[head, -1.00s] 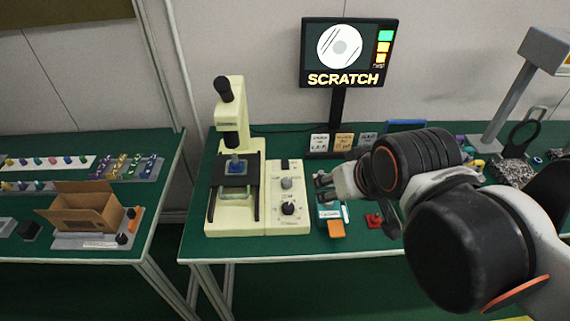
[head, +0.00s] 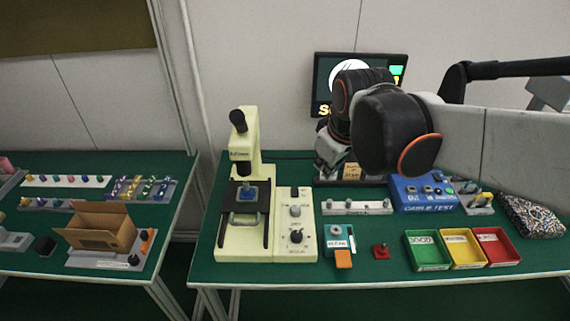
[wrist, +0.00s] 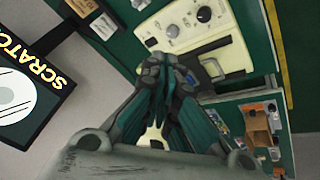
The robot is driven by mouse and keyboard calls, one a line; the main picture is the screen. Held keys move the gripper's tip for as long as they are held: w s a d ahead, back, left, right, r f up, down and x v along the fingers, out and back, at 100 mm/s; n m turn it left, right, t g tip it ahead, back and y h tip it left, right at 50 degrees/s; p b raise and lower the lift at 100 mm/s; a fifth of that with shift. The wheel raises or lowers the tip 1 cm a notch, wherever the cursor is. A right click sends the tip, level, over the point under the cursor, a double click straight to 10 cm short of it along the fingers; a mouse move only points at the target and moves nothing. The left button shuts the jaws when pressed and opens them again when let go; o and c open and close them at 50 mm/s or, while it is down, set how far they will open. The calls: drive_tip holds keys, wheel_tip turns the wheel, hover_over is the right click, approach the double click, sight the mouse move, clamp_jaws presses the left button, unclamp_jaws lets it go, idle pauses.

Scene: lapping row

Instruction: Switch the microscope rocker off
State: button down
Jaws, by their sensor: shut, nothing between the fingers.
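The cream microscope (head: 238,160) stands on the green bench in the head view, with a blue piece (head: 246,193) on its black stage. Its control panel (head: 312,225) is on the right side, with a small dark rocker (head: 294,191) near the back, behind two knobs. I cannot tell the rocker's position. My gripper (head: 325,163) is shut and empty, right of and behind the rocker, apart from it.
A white knob strip (head: 357,207), an orange-fronted teal device (head: 341,240) and a red button (head: 380,251) lie right of the microscope. The blue cable tester (head: 423,195) and colored bins (head: 428,251) are farther right. The monitor (head: 325,75) stands behind my arm.

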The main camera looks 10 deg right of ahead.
drive_tip(key=w+a+f+n+g+p, duration=0.1)
drive_tip(key=w+f+n+g+p, duration=0.2)
drive_tip(key=w, duration=0.7)
drive_tip(key=n+p, duration=0.2)
drive_tip(key=n, duration=0.5)
hover_over(292, 189)
drive_tip(key=s, duration=0.2)
wheel_tip(292, 189, down, 9)
drive_tip(key=shift+a+f+g, duration=0.1)
drive_tip(key=shift+a+g, duration=0.05)
drive_tip(key=shift+g, duration=0.15)
drive_tip(key=shift+f, duration=0.1)
drive_tip(key=f+b, duration=0.1)
drive_tip(key=f, duration=0.3)
drive_tip(key=w+f+b, duration=0.1)
drive_tip(key=f, duration=0.4)
drive_tip(key=f+b, duration=0.2)
drive_tip(key=f, duration=0.2)
drive_tip(key=shift+w+f, duration=0.3)
